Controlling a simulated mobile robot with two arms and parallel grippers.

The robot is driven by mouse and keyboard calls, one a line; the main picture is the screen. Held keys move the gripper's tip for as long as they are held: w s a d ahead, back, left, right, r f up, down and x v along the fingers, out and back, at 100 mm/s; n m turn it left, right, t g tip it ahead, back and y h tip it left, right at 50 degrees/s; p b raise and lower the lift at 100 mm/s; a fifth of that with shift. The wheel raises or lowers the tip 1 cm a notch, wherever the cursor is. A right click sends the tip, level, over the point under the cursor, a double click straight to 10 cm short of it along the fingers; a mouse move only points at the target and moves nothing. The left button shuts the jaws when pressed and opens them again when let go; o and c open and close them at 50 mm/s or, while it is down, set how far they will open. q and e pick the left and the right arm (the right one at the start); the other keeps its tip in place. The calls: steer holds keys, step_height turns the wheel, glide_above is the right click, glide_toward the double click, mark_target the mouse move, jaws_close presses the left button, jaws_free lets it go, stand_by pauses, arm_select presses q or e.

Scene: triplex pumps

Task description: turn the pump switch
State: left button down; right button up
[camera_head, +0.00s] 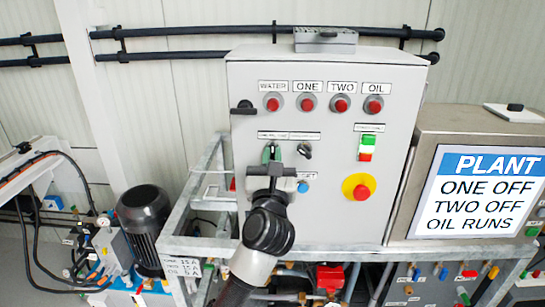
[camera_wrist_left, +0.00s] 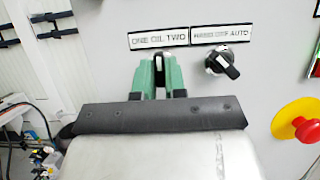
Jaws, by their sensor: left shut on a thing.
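The pump switch (camera_wrist_left: 159,66) is a dark selector knob with a pale mark, under a label reading ONE OIL TWO (camera_wrist_left: 160,39). My left gripper (camera_head: 272,154) is at this switch on the front of the grey control box (camera_head: 325,220). In the left wrist view, the green fingers of my left gripper (camera_wrist_left: 160,72) stand on both sides of the knob and are shut on it. The fingers hide much of the knob. A second black selector (camera_wrist_left: 221,63) sits to the right, free of the gripper, its handle tilted. My right gripper is not in view.
A row of red buttons (camera_head: 308,104) runs along the box top. A green and red button pair (camera_head: 367,147) and a red emergency stop on yellow (camera_head: 361,192) are at right. A PLANT screen (camera_head: 480,190) reads ONE OFF, TWO OFF, OIL RUNS. A motor (camera_head: 145,215) stands left.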

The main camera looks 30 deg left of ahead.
arm_select(q)
steer(key=c, duration=1.2)
jaws_free()
steer(key=shift+w, duration=0.1)
steer(key=b+v, duration=0.4)
steer(key=v, duration=0.6)
steer(key=shift+s+d+f+b, duration=0.15)
steer(key=shift+s+d+b, duration=0.05)
steer(key=shift+s+b, duration=0.15)
